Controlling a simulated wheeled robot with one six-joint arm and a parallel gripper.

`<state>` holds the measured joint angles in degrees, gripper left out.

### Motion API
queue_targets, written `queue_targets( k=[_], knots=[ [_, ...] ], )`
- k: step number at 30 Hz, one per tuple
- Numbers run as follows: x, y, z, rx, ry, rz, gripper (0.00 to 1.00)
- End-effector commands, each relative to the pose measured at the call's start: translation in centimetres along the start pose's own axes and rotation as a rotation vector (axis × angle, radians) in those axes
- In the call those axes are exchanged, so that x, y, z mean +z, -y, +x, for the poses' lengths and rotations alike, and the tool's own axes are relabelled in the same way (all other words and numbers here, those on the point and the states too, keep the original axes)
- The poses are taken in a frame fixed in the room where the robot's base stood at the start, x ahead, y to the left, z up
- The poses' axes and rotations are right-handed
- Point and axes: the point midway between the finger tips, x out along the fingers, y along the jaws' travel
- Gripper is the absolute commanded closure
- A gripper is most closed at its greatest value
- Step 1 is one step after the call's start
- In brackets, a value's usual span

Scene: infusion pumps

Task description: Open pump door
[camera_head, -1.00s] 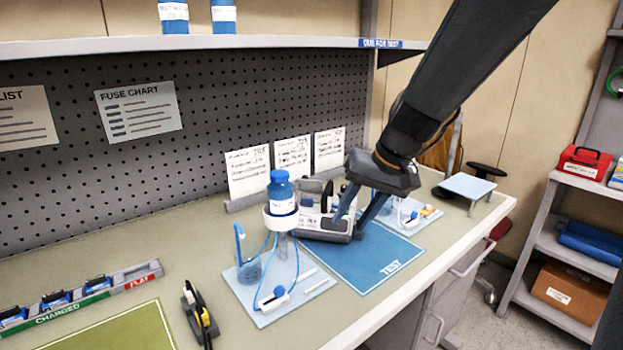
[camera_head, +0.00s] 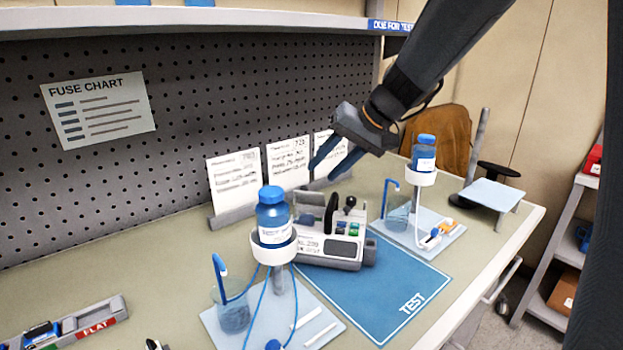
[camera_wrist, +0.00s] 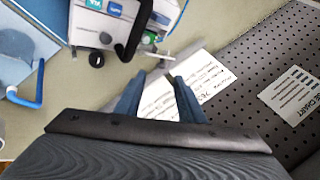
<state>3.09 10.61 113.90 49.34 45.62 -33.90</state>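The pump (camera_head: 330,248) is a white and grey box with small coloured buttons, standing at the back edge of the blue TEST mat. A black handle (camera_head: 331,213) and a black knob stand up from it. I cannot tell whether its door is open or shut. My gripper (camera_head: 325,172) is above and behind the pump, in front of the paper cards, touching nothing that I can see. In the wrist view the pump (camera_wrist: 108,22) is at the top with its black handle (camera_wrist: 143,30). My fingers (camera_wrist: 158,78) are apart with nothing between them.
A stand with a blue bottle (camera_head: 273,216) is close to the pump's left, with a beaker and tubing. Another bottle stand (camera_head: 423,160) is to its right. Paper cards (camera_head: 288,162) stand behind, before the pegboard. The TEST mat (camera_head: 390,300) in front is clear.

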Motion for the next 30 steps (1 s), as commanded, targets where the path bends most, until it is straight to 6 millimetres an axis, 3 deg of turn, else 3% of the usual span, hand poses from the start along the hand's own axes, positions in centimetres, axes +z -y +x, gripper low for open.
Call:
queue_targets(
  k=[6,12,24,30],
  knots=[
    [0.3,0.3,3.6,-0.001,0.008,-0.004,0.65],
    [0.2,0.2,6.0,0.0,0.004,-0.003,0.65],
    [0.1,0.0,6.7,0.002,0.001,-0.001,0.65],
    [0.1,-0.1,6.7,0.002,0.001,0.0,0.98]
  ],
)
